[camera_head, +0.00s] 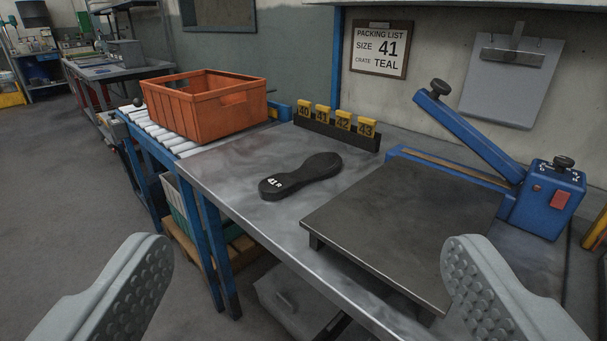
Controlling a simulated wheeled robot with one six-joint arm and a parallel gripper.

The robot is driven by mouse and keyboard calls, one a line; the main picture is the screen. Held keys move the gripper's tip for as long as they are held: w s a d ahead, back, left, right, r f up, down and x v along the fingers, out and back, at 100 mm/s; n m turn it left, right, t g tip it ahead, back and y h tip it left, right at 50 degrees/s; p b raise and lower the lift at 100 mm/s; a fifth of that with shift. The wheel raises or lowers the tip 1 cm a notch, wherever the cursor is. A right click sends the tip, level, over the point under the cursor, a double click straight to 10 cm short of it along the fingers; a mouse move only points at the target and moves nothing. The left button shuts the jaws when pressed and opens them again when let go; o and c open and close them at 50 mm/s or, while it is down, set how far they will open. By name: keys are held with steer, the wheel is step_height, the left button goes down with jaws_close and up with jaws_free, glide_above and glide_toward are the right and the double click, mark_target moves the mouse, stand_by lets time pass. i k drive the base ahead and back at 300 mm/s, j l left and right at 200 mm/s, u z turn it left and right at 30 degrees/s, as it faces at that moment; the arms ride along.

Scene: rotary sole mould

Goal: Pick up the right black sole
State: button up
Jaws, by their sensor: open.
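One black sole (304,175) lies flat on the grey metal table (233,172). It is marked "41 R" in white at its near left end. It lies diagonally, its far end toward the upper right, apart from the objects around it. My gripper (308,285) is open and empty, its two grey fingers with studded pads at the lower left and lower right of the picture. It is nearer to the camera than the sole and not touching it.
An orange crate (213,121) stands on a roller conveyor at the left. A rack with yellow tags 40 to 43 (336,137) stands behind the sole. A dark raised plate (402,220) with a blue lever device (541,200) is to the right. A packing list (380,50) reads size 41, crate teal.

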mark_target(321, 166)
steer(key=i+j+z, duration=0.15)
steer(key=i, duration=0.35)
steer(key=i+j+z, duration=0.1)
steer(key=i+j, duration=0.3)
steer(key=i, duration=0.05)
